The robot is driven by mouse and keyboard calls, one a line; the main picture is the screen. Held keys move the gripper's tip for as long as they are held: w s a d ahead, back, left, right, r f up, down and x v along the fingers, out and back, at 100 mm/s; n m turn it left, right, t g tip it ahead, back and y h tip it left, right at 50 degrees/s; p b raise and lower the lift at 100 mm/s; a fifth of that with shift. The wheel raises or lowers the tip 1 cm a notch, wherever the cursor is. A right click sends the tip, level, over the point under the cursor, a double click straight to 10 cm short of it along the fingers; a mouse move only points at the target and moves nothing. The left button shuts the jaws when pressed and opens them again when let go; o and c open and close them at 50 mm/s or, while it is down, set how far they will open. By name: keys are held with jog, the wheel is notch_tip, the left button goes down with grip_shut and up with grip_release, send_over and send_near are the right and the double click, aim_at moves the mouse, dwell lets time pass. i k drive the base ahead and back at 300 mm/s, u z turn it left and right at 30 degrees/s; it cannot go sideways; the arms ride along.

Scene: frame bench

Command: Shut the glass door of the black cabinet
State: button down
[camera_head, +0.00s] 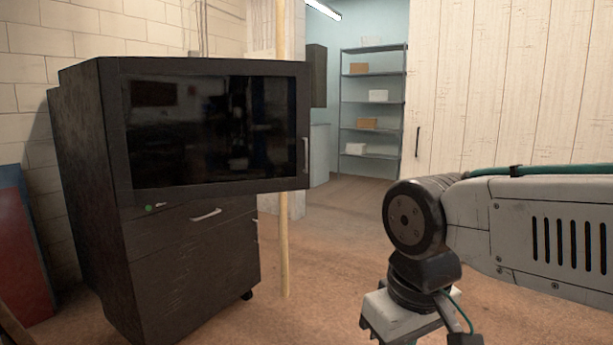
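The black cabinet (190,265) stands on the left, on casters. Its glass door (215,130) has a dark reflective pane in a black frame. The door's right edge, with an upright handle (306,155), juts out to the right past the cabinet's lower body, so the door appears ajar, swung out from its left side. The gap behind it is hidden. My gripper (415,335) points down at the bottom edge, right of the cabinet and well apart from the door. Its fingertips are cut off by the frame, so its opening cannot be told.
A drawer handle (206,214) sits below the door. A thin pale pole (283,240) stands just right of the cabinet. Red and blue panels (22,260) lean at the far left. Grey shelves (374,105) stand in the back room. Floor (335,265) between cabinet and arm is clear.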

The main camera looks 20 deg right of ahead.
aim_at(217, 132)
jog(key=u, duration=0.1)
jog(key=k, duration=0.45)
jog(key=z, duration=1.2)
jog(key=i, duration=1.4)
jog(key=u, duration=0.55)
jog(key=i, duration=0.6)
jog(key=u, duration=0.45)
